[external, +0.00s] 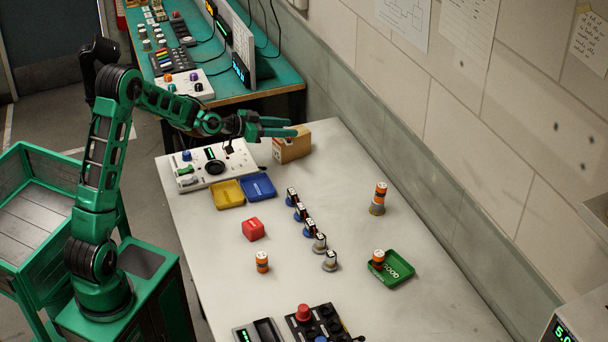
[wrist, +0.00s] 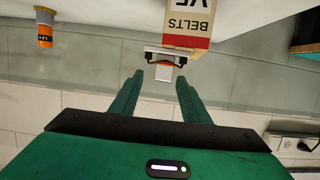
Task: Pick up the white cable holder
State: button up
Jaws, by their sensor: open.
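My gripper (external: 291,127) is open above the far end of the pale bench, beside and partly in front of a cardboard box (external: 295,148). In the wrist view its two green fingers (wrist: 160,78) are apart with nothing held between them. A small white piece with a dark curved strip (wrist: 152,52), apparently the white cable holder, shows beyond the fingertips and roughly between them. It lies right by the box, which is labelled BELTS (wrist: 187,22). I cannot make out this white piece in the external view, where the gripper and box may hide it.
A white control panel (external: 238,165), a yellow tray (external: 228,194) and a blue tray (external: 259,187) lie left of the box. An orange cylinder on a stand (external: 379,198) stands right, near the wall (external: 455,130).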

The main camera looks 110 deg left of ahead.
jog(key=shift+s+a+f, duration=0.15)
jog(key=shift+s+f, duration=0.2)
jog(key=shift+f, duration=0.4)
jog(key=shift+w+a+f, duration=0.15)
jog(key=shift+w+a, duration=0.05)
jog(key=shift+x, duration=2.1)
grip_shut()
